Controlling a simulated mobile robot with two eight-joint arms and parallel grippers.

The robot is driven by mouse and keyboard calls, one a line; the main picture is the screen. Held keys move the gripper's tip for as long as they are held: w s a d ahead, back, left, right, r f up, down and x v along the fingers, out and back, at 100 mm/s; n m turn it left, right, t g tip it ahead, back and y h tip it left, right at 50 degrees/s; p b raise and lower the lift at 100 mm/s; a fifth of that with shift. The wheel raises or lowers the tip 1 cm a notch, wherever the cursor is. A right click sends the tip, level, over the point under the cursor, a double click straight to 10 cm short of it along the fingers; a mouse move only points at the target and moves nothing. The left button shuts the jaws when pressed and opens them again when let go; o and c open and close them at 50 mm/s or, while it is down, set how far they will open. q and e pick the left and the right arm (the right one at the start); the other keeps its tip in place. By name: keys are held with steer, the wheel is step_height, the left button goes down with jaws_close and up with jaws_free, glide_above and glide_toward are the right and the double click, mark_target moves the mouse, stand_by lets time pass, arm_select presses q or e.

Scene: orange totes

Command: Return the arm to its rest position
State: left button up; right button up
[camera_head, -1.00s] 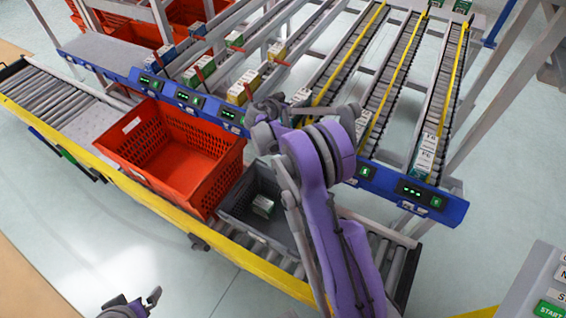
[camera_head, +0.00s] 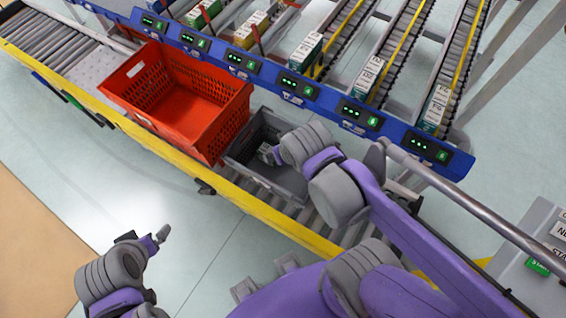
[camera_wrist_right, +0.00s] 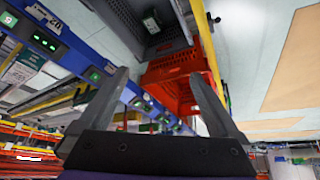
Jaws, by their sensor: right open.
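My right arm, purple with grey joints, reaches in from the lower right in the head view. Its wrist (camera_head: 305,145) covers the right part of the grey tote (camera_head: 238,160) in that picture, and its fingers are hidden there. In the right wrist view my right gripper (camera_wrist_right: 158,76) is open with nothing between the fingers. A small box (camera_wrist_right: 152,23) lies in the grey tote (camera_wrist_right: 125,18), apart from the gripper. My left gripper (camera_head: 146,236) is at the lower left of the head view, over the floor, with its fingers apart and empty.
A red tote (camera_head: 125,85) stands left of the grey tote on the yellow-edged roller conveyor (camera_head: 275,222). A blue rail (camera_head: 330,103) with lit displays runs behind, below lanes of boxes. A grey panel (camera_head: 525,235) is at the right. Floor at left is clear.

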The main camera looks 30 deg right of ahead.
steer(key=shift+s+a+f+n+y, duration=0.3)
steer(key=shift+s+a, duration=0.2)
steer(key=shift+s, duration=0.2)
steer(key=shift+s+a+f+n+y, duration=0.1)
steer(key=shift+s+a+f+n, duration=0.1)
steer(key=shift+s+a+f, duration=0.3)
steer(key=shift+s+r, duration=0.15)
